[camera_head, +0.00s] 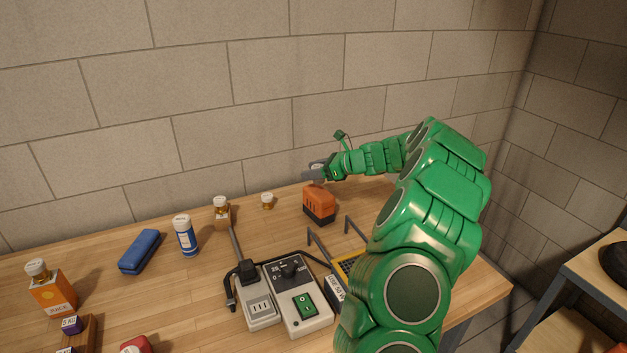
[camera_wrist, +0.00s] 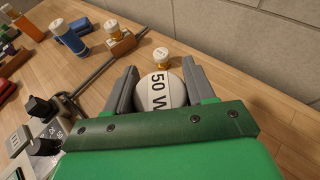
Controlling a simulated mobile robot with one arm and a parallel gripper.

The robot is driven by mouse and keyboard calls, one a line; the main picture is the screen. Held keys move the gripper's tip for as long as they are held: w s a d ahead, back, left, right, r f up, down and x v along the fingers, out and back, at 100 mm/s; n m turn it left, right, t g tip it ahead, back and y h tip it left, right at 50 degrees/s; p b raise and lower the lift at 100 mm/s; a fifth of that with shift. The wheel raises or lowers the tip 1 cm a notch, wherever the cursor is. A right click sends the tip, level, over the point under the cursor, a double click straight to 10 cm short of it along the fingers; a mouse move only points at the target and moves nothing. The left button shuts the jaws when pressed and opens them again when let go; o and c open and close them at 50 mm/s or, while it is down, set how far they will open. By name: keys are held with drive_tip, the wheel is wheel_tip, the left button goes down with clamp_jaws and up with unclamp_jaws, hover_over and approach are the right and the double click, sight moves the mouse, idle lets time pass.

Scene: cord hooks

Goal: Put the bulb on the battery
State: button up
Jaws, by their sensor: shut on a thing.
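The bulb (camera_wrist: 156,92) is a round whitish thing marked "50 W", between the two grey fingers of my gripper (camera_wrist: 155,88) in the wrist view. The gripper is shut on it. In the head view my gripper (camera_head: 314,171) is at the back of the bench, just above an orange and black block (camera_head: 319,203), which looks like the battery. The block stands upright on the wood. The bulb is hard to make out in the head view. The block is not visible in the wrist view, so I cannot tell whether they touch.
A small amber-based jar or bulb (camera_head: 267,201) and another (camera_head: 222,211) stand left of the block. A grey switch box (camera_head: 298,306) with a cable is in front. The brick wall is close behind.

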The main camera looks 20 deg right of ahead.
sight(314, 190)
drive_tip(key=shift+w+f, duration=0.2)
drive_tip(key=shift+f, duration=0.1)
drive_tip(key=shift+d+f, duration=0.1)
drive_tip(key=shift+f, duration=1.5)
drive_tip(key=o, duration=1.1)
drive_tip(key=shift+f, duration=0.1)
drive_tip(key=shift+c, duration=0.2)
